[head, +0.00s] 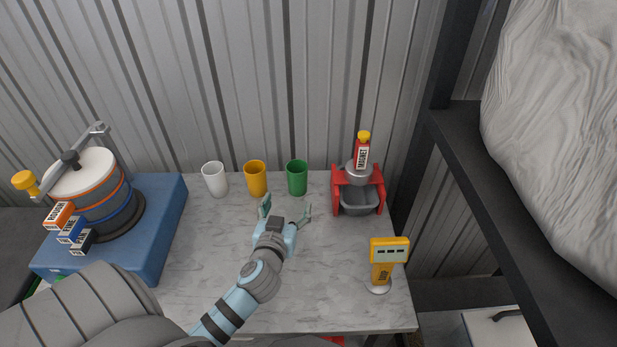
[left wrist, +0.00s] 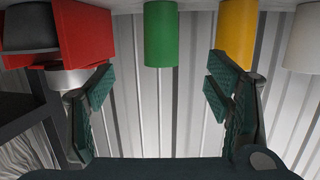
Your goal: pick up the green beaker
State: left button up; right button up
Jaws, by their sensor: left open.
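The green beaker (head: 297,178) stands upright on the marble table at the right end of a row of three beakers. My left gripper (head: 287,207) is open and empty, just in front of the green beaker and apart from it. In the left wrist view the picture is upside down, and the green beaker (left wrist: 161,34) shows beyond the gap between the open fingers (left wrist: 160,90). The yellow beaker (head: 255,179) stands left of it in the head view, and the white beaker (head: 215,179) farther left. My right gripper does not show.
A red stand (head: 338,192) with a grey tray and a red bottle (head: 362,150) is right of the green beaker. A yellow gauge (head: 389,250) stands at the front right. A blue block (head: 165,215) bearing a grey drum (head: 95,190) is at left. The marble table (head: 325,270) is clear at front centre.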

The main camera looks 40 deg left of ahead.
aim_at(295, 178)
pick_arm(q)
jog(key=w, duration=0.2)
jog(key=w+a, duration=0.1)
jog(key=shift+w, duration=0.4)
jog(key=w+a, duration=0.2)
jog(key=w, duration=0.1)
jog(key=shift+a+f, duration=0.25)
jog(key=shift+a, duration=0.15)
jog(key=x, duration=0.6)
jog(key=shift+w+d+r, duration=0.15)
jog(key=shift+w+r, duration=0.05)
jog(key=shift+w, duration=0.05)
jog(key=shift+s+t, duration=0.15)
jog(key=shift+t, duration=0.15)
jog(key=shift+c, duration=0.9)
jog(key=shift+r, duration=0.1)
jog(key=c, duration=1.2)
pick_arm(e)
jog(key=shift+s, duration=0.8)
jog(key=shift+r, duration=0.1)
